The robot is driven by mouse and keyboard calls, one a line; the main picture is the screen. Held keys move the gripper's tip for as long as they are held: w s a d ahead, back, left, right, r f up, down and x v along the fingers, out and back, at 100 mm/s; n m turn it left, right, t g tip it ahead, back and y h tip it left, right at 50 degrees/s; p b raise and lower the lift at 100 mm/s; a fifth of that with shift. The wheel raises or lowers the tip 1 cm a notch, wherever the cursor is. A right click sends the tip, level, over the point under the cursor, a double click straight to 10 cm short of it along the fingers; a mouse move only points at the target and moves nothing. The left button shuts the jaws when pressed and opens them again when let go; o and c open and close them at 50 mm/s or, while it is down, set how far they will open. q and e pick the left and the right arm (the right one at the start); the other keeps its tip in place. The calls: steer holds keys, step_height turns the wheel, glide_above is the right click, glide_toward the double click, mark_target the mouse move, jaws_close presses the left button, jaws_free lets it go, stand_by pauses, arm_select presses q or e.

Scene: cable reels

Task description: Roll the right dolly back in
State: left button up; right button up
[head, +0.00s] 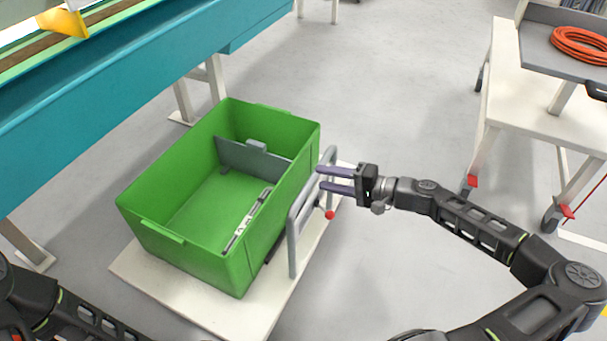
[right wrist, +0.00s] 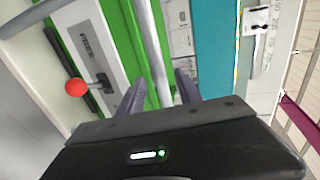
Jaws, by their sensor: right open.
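A low dolly with a cream platform (head: 295,275) stands on the floor beside the teal bench, partly out from under it. It carries a green crate (head: 155,238), with a grey divider and a long striped strip inside. A grey bar handle (head: 292,245) rises at the dolly's right side, and a red knob (head: 329,215) is near it. My right gripper (head: 319,178) is open at the handle's upper bar. In the right wrist view the grey bar (right wrist: 151,45) runs between the two fingers; contact cannot be told. My left gripper is out of view.
The teal bench (head: 110,110) with white legs is at the left. A wheeled white cart (head: 535,95) with red brake pedals stands at the right, an orange cable coil (head: 582,45) on its tray. Grey floor between dolly and cart is clear.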

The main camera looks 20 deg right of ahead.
steer(key=b+x, duration=0.2)
steer(key=x, duration=0.5)
steer(key=shift+c, duration=0.3)
jaws_close()
stand_by(1.0)
